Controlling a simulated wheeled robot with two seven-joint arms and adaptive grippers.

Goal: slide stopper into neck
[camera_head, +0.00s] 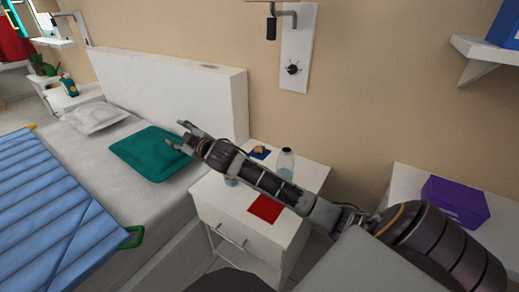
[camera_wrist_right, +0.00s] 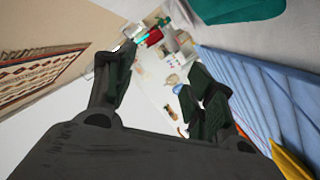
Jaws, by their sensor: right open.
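A clear glass bottle (camera_head: 286,163) stands upright on the white nightstand (camera_head: 247,237), just behind my right arm. A small tan-brown piece (camera_head: 259,149), possibly the stopper, lies on a dark blue patch on the nightstand, left of the bottle; it is too small to tell for sure. My right gripper (camera_head: 178,134) is open and empty, up and left of the nightstand, over the green pillow's side of the bed. In the right wrist view its open fingers (camera_wrist_right: 160,65) have nothing between them. My left gripper is not in view.
A red cloth (camera_head: 265,208) lies at the nightstand's front. A clear glass item (camera_head: 231,181) is partly hidden by my arm. The bed with a green pillow (camera_head: 152,152) and blue cover (camera_head: 45,210) fills the left. A purple box (camera_head: 455,201) sits at right.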

